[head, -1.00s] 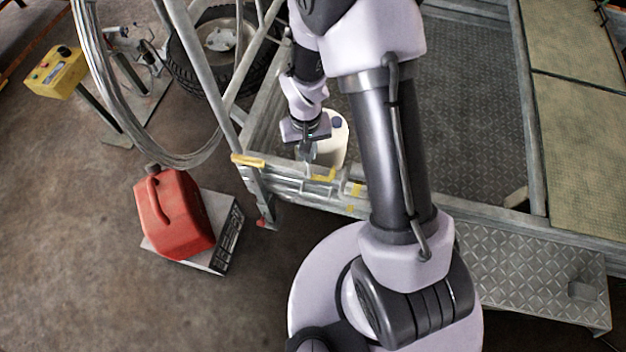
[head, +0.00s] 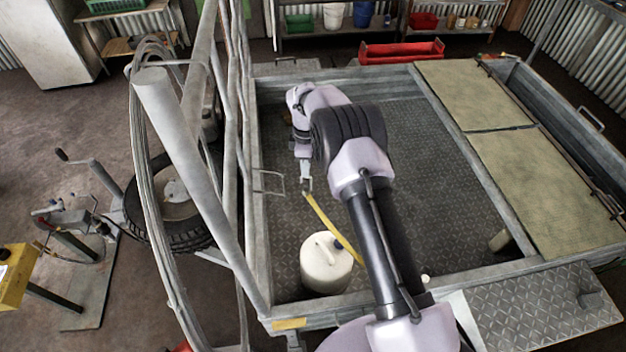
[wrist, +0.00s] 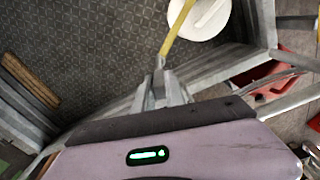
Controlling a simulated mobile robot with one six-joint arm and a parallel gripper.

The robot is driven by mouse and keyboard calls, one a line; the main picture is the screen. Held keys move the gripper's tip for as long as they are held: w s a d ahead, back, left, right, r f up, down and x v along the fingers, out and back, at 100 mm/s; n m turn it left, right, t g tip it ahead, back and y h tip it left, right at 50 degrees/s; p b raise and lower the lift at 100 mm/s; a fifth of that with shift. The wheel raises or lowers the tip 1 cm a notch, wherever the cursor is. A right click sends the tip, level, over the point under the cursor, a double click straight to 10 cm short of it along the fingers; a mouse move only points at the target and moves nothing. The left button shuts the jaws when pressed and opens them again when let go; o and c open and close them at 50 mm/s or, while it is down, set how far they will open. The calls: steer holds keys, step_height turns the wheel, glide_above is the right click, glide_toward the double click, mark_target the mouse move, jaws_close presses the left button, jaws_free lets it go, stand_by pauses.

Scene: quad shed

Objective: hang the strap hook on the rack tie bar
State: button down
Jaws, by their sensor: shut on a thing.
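My gripper (head: 306,184) is shut on the metal strap hook and points down over the dark tread-plate bed. The yellow strap (head: 325,220) runs from the hook down past the white jug (head: 326,263) and out of sight behind my arm. In the wrist view the fingers (wrist: 161,96) close around the small grey hook (wrist: 159,63), with the strap (wrist: 177,30) leading away from it. A thin wire-like loop (head: 268,183), which looks like the tie bar, stands out from the rack to the left of the gripper. The gap between them is small in the picture, and nothing touches.
The rack's grey tubes (head: 190,170) stand at the left, with a tyre (head: 165,205) beyond them. Bed walls surround the tread plate, and tan panels (head: 545,165) lie at the right. A red tray (head: 402,52) is at the back. The bed's middle is clear.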

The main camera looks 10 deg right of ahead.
steer(key=shift+w+a+f+b, duration=0.1)
steer(key=shift+a+f+b, duration=0.15)
steer(key=shift+f+b, duration=0.15)
steer(key=shift+w+a+f+b, duration=0.3)
steer(key=shift+a+b, duration=0.3)
steer(key=shift+a, duration=0.55)
steer(key=shift+w+a+f+b, duration=0.25)
steer(key=shift+a+b, duration=0.4)
steer(key=shift+a, duration=0.5)
steer(key=shift+w+a+f+b, duration=0.3)
steer(key=shift+a+b, duration=0.3)
steer(key=shift+a, duration=0.55)
steer(key=shift+f+b, duration=1.6)
steer(key=shift+f, duration=0.3)
steer(key=c, duration=1.3)
jaws_free()
steer(key=shift+d, duration=0.1)
steer(key=o, duration=0.5)
steer(key=shift+c, duration=0.2)
